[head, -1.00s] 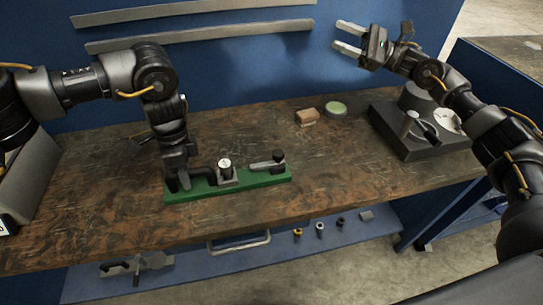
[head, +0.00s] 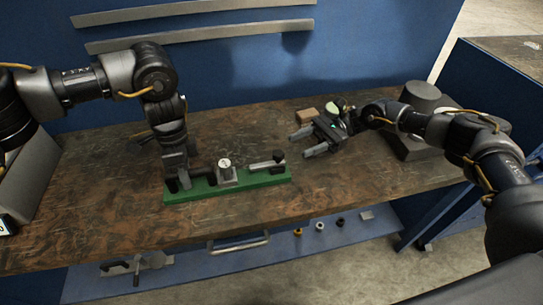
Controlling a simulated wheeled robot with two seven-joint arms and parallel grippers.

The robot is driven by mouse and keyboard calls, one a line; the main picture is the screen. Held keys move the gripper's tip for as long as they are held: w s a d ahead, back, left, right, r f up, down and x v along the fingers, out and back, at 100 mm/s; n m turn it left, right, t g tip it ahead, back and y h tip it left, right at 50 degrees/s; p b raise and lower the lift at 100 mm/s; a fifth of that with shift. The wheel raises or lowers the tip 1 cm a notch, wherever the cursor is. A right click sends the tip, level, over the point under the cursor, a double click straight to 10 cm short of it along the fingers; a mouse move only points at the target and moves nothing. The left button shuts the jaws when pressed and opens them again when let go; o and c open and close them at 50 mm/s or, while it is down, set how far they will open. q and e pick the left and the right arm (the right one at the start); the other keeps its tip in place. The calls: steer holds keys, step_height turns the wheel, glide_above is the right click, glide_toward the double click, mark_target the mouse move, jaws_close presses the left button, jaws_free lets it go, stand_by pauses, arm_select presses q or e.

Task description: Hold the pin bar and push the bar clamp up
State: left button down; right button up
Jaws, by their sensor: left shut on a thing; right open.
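A green base (head: 268,180) lies on the wooden bench. On its right part is a grey bar with a black knob (head: 279,155), which looks like the bar clamp. A grey block with a round white-topped pin or dial (head: 225,164) stands at its middle. My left gripper (head: 178,186) points down at the base's left end and is shut on a part there, likely the pin bar, which it mostly hides. My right gripper (head: 304,143) is open and empty, right of the black knob and above the bench, fingers pointing left.
A tan block (head: 308,115) lies behind my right gripper, with a pale green disc (head: 334,104) partly hidden beside it. A dark grey fixture (head: 411,147) stands at the right, partly behind my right arm. The bench front (head: 330,205) is clear. Small parts lie on the lower shelf.

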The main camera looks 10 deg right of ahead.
mark_target(271, 164)
steer(key=x, duration=1)
steer(key=shift+a, duration=0.2)
steer(key=shift+c, duration=0.4)
jaws_close()
